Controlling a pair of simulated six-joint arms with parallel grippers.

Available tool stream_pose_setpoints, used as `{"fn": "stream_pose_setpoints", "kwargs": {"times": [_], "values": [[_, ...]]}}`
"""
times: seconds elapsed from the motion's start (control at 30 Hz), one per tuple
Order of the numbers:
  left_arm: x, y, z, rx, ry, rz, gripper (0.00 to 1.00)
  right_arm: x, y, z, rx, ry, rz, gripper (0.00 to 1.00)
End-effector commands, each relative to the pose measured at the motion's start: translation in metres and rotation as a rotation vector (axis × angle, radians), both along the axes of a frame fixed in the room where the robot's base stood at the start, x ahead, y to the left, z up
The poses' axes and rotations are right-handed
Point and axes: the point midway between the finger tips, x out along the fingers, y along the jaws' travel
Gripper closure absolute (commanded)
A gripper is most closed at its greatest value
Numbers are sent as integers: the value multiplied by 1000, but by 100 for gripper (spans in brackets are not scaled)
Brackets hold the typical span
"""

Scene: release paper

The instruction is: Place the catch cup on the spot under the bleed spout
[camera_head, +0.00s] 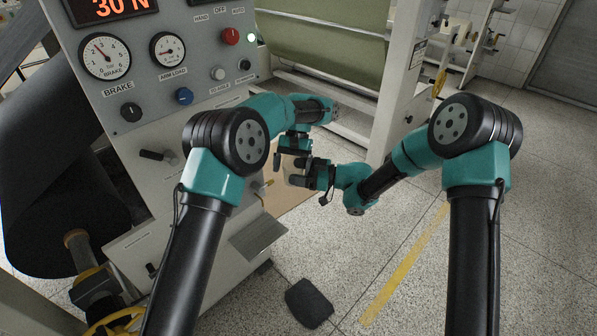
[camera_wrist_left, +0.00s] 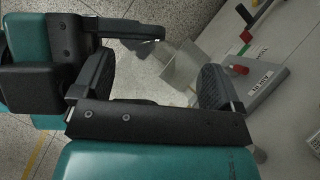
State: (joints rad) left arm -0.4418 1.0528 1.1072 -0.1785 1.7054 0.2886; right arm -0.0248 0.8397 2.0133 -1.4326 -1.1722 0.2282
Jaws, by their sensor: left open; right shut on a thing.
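My right gripper (camera_head: 303,174) is shut on a small pale cup (camera_head: 295,180), which I take to be the catch cup, in front of the grey machine's side. In the left wrist view the right gripper's dark finger reaches in from the left, over a clear, hard-to-outline shape (camera_wrist_left: 145,62). My left gripper (camera_head: 293,152) is open just above and beside the cup; its two fingers frame that area in the left wrist view (camera_wrist_left: 155,84). I cannot tell whether they touch the cup. The bleed spout and the spot under it cannot be made out clearly.
The grey machine panel (camera_head: 125,120) with gauges and knobs stands at the left. A dark pad (camera_head: 308,303) lies on the speckled floor. A yellow line (camera_head: 405,262) crosses open floor at right.

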Motion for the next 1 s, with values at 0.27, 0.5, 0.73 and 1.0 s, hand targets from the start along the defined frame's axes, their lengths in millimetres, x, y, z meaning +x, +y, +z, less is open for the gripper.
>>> {"fn": "stream_pose_setpoints", "kwargs": {"times": [0.27,0.5,0.73,1.0], "values": [[-2,-4,0,-3,2,-5,1,-1,2,0,-1,-1,5,53],[6,-7,11,-5,-1,-5,1,-1,3,-1,-2,0,7,53],[20,-11,34,-6,-4,-4,1,-2,4,-1,-3,2,9,53],[34,-14,56,-4,-3,-2,1,-2,3,-1,-2,1,7,53]]}}
